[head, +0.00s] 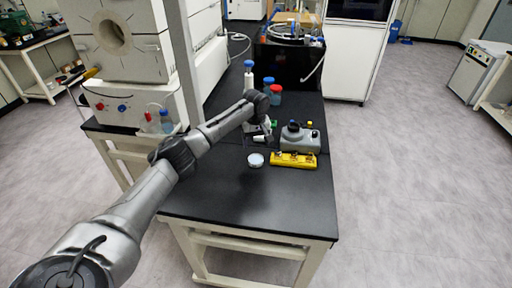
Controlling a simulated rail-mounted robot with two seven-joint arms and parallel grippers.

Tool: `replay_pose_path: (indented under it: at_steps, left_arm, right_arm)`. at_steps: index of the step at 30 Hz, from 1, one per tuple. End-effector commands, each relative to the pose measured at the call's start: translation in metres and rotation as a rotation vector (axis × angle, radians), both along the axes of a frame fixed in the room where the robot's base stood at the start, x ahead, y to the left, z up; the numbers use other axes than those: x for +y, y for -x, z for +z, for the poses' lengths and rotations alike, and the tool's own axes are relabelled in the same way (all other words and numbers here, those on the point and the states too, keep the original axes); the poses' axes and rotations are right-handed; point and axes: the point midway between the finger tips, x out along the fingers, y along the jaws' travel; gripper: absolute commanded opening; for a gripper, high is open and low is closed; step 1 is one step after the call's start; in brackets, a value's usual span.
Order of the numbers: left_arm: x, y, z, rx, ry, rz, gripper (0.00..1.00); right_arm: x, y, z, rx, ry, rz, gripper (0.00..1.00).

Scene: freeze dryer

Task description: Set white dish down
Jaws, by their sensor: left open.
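The white dish (256,160) is small and round and rests on the black bench top, left of a yellow holder (294,160). My left arm reaches in from the lower left over the bench. My left gripper (259,139) is just behind the dish, apart from it as far as I can tell, open and empty. Its fingers are small and partly hidden by the wrist. My right gripper is not in view.
A grey container (300,138) stands right behind the yellow holder. Bottles with blue and red caps (275,95) stand behind my gripper. A large white machine (125,105) is at the left. The front of the black bench (250,198) is clear.

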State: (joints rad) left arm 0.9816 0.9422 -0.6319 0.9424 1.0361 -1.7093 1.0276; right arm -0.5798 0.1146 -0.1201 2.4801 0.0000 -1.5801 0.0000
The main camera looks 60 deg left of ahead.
Motion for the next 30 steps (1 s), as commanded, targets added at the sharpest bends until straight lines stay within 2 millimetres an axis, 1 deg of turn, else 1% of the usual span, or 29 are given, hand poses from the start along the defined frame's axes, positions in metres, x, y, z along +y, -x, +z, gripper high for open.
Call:
replay_pose_path:
  at_steps: [1, 4, 5, 10, 11, 23, 25, 27, 29, 30]
  left_arm:
    - [0.0, 0.0, 0.008, -0.002, 0.001, 0.0, 0.77]
    - [0.0, 0.0, 0.017, 0.0, 0.001, 0.0, 0.77]
    - [0.0, 0.0, 0.019, 0.0, 0.001, 0.0, 0.79]
    - [0.0, 0.0, 0.025, 0.0, 0.001, 0.0, 0.95]
    - [0.0, 0.0, 0.025, 0.0, 0.001, 0.0, 0.97]
    - [0.0, 0.0, 0.025, 0.0, 0.001, 0.0, 0.97]
    - [0.0, 0.001, 0.02, 0.007, 0.001, 0.0, 0.97]
    - [0.002, 0.007, 0.007, 0.025, -0.002, 0.004, 0.97]
    - [0.014, 0.02, -0.008, 0.051, -0.013, 0.021, 0.97]
    - [0.026, 0.032, -0.017, 0.07, -0.025, 0.039, 0.97]
  right_arm:
    - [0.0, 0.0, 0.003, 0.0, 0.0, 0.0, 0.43]
    - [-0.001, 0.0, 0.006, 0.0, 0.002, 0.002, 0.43]
    - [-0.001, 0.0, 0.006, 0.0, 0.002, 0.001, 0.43]
    - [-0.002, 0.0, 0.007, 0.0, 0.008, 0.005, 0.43]
    - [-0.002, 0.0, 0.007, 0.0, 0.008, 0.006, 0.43]
    - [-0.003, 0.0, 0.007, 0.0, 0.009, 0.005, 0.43]
    - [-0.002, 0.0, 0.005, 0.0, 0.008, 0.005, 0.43]
    - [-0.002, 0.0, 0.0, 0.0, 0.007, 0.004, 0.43]
    - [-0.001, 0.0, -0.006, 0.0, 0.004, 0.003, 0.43]
    - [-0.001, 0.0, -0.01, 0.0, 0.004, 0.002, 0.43]
